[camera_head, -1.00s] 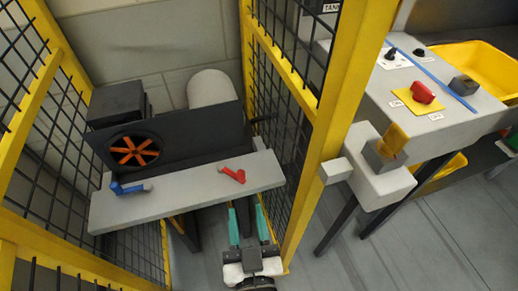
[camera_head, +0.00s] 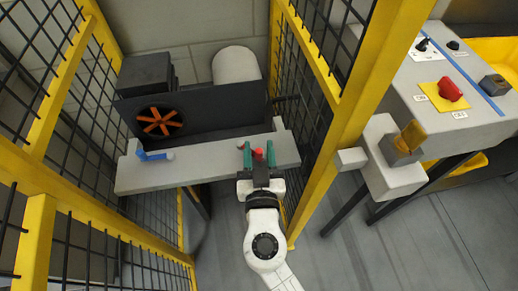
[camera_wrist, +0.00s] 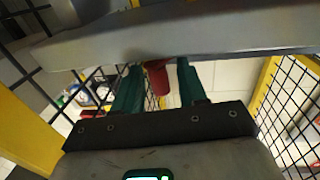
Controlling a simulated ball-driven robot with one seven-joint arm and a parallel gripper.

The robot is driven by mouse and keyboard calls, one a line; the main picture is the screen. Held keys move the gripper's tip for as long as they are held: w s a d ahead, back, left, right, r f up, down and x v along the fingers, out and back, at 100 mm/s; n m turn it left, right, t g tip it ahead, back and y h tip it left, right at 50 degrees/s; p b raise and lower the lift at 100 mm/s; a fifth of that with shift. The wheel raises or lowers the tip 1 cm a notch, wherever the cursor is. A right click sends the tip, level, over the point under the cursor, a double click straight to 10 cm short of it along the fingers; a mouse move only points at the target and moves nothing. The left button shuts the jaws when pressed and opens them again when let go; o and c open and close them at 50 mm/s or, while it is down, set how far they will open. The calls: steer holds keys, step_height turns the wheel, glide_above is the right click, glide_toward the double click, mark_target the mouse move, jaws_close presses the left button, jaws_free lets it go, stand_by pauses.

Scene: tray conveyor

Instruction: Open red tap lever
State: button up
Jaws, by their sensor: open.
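The red tap lever (camera_head: 257,154) is at the right part of the grey shelf in the head view. It is mostly hidden by my gripper. In the wrist view a red part of it (camera_wrist: 156,78) shows between the fingers, below the shelf edge. My gripper (camera_head: 258,156) has two green fingers, open, one on each side of the red lever. Whether either finger touches the lever cannot be told. The fingers also show in the wrist view (camera_wrist: 158,88).
The grey shelf (camera_head: 190,170) carries a blue lever (camera_head: 153,155) at its left. Behind it stands a dark housing with an orange fan wheel (camera_head: 160,122). Yellow-framed mesh fences close both sides. A table with a red knob (camera_head: 450,89) stands outside on the right.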

jaws_close()
stand_by(0.3)
stand_by(0.3)
